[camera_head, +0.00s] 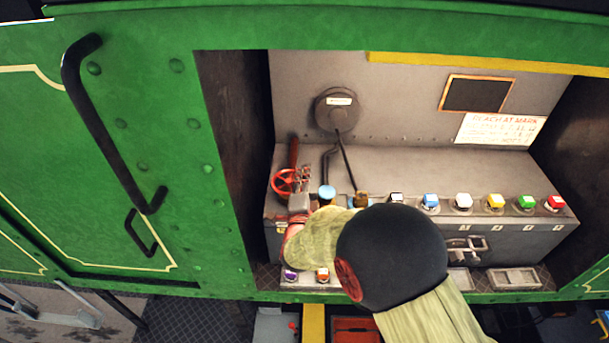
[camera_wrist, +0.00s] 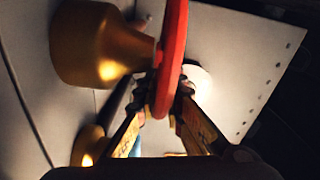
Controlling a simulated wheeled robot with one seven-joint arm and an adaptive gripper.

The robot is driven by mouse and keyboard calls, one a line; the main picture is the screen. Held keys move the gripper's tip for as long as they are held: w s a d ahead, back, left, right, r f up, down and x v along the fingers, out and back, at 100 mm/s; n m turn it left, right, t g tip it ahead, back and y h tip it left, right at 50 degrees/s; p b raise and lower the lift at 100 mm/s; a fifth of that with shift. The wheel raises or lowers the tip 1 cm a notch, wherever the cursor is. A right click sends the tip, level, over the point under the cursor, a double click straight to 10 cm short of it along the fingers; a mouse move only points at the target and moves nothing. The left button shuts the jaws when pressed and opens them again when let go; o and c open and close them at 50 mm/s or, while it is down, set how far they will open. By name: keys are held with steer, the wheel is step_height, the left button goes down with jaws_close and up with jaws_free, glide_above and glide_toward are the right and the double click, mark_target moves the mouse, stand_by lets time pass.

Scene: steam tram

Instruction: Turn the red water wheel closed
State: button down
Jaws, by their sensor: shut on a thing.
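The red water wheel (camera_head: 283,181) stands at the left end of the grey ledge in the green-framed recess. In the wrist view its red rim (camera_wrist: 175,38) is seen nearly edge-on and runs down between my fingers. My gripper (camera_head: 303,176) is at the right side of the wheel. In the wrist view both fingertips press on the rim from either side, so my gripper is shut on it. A brass fitting (camera_wrist: 92,45) sits to the left of the rim. My arm hides part of the ledge to the right.
A blue-topped knob (camera_head: 327,192) stands close right of my gripper. Several coloured buttons, such as the yellow one (camera_head: 495,201), line the ledge. The green frame (camera_head: 228,190) borders the recess on the left.

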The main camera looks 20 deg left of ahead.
steer(key=shift+s+f, duration=0.1)
steer(key=shift+f, duration=0.3)
steer(key=h+b, duration=0.1)
steer(key=m+h+b, duration=0.2)
steer(key=shift+s+d+f, duration=0.2)
steer(key=shift+s+d, duration=0.1)
steer(key=shift+s, duration=0.1)
steer(key=shift+s+d+m+h+b, duration=0.2)
steer(key=shift+m+h+b, duration=0.35)
steer(key=shift+h, duration=0.45)
steer(key=shift+s+d+m+h+b, duration=0.2)
steer(key=shift+m+h+b, duration=0.35)
steer(key=shift+h, duration=0.45)
steer(key=c, duration=2.3)
jaws_free()
steer(key=o, duration=0.3)
steer(key=shift+r, duration=0.15)
steer(key=shift+o, duration=0.2)
steer(key=shift+r, duration=0.1)
